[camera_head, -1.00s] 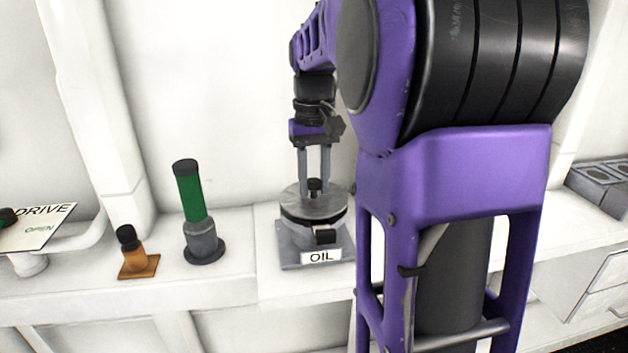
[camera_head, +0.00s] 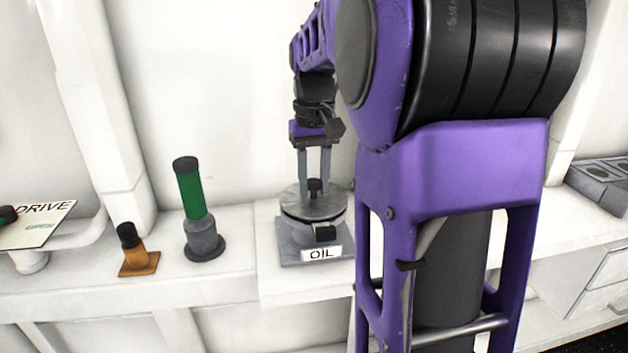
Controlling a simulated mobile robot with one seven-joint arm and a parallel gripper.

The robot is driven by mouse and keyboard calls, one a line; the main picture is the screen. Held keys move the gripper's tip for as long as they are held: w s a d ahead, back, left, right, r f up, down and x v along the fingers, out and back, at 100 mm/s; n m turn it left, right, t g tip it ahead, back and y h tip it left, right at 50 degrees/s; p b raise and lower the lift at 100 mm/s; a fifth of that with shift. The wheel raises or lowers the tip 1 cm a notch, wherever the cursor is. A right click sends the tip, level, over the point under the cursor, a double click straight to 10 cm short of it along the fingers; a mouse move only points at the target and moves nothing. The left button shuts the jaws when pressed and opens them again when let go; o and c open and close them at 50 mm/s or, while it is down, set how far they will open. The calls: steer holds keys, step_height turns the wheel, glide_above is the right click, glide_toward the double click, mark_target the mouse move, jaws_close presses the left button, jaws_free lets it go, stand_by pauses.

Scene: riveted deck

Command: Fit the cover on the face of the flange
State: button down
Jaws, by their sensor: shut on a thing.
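The cover (camera_head: 298,207) is a round grey metal disc with a dark knob on top. It sits over the flange (camera_head: 297,230), a grey round body on a square base with an "OIL" label on its front. The cover looks about level and lies on or very close to the flange face; I cannot tell whether it is fully seated. My gripper (camera_head: 314,182) points down from above and is shut on the cover's knob. The far side of the cover and flange is hidden.
A green cylinder with a dark cap (camera_head: 190,190) stands on the ledge to the left. A grey box (camera_head: 602,186) is at the far right. My arm hides the ledge right of the flange.

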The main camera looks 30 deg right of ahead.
steer(key=shift+f, duration=0.15)
stand_by(0.5)
steer(key=shift+c, duration=2.4)
jaws_free()
step_height(320, 180, up, 17)
steer(key=p, duration=0.3)
steer(key=shift+r, duration=0.2)
